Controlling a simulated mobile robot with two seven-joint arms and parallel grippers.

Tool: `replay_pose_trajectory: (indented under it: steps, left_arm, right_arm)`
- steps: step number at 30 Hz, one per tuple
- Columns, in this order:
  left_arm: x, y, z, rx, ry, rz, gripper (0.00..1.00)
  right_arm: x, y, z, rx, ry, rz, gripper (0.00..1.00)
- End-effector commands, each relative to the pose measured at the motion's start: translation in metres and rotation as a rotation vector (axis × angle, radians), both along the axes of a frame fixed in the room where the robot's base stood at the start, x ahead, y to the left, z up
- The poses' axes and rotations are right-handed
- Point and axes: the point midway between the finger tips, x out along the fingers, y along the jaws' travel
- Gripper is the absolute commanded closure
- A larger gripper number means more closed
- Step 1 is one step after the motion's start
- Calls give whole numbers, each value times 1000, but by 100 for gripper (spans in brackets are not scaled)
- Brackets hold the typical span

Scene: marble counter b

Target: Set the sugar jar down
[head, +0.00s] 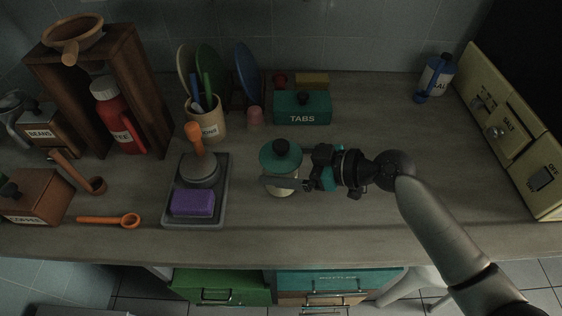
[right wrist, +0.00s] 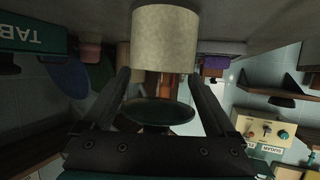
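The sugar jar (head: 284,191) has a pale body and a teal lid (head: 270,152) with a black knob. It is upright at the middle of the counter. My right gripper (head: 285,184) reaches in from the right, with its fingers on either side of the jar just below the lid, shut on it. In the right wrist view, which is upside down, the pale jar body (right wrist: 165,38) and the lid (right wrist: 158,112) show between the two fingers. I cannot tell whether the jar's base touches the counter. My left gripper is not in view.
The teal TABS box (head: 302,109) stands behind the jar. Left of it is a grey tray (head: 222,212) with a purple sponge (head: 193,203) and an orange-handled brush (head: 200,165). A utensil crock (head: 207,126) is behind that. The counter right of my gripper is largely clear.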

Motion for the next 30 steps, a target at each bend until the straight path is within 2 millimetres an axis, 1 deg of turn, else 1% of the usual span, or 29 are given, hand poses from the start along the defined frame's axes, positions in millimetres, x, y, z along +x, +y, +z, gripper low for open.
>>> replay_pose_trajectory:
  steps: [1, 2, 8, 13, 17, 22, 25, 30]
  left_arm:
    - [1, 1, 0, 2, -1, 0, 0]
    - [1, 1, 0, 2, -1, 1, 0]
    - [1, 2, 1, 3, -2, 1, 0]
    - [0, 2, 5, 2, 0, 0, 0]
    - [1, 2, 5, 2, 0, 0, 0]
    - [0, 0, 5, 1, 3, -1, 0]
    - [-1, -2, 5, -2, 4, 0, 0]
    - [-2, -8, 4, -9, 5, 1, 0]
  right_arm:
    - [0, 0, 0, 0, 0, 0, 2]
    - [0, 0, 0, 0, 0, 0, 0]
    - [0, 0, 1, 0, 0, 0, 0]
    - [0, -2, 5, -1, 0, -1, 0]
    - [-8, -20, 11, -4, 0, -1, 0]
    - [-20, -50, 24, -4, 0, -1, 0]
    - [-27, -68, 31, -4, 0, -1, 0]
    - [-37, -90, 42, -3, 1, 0, 0]
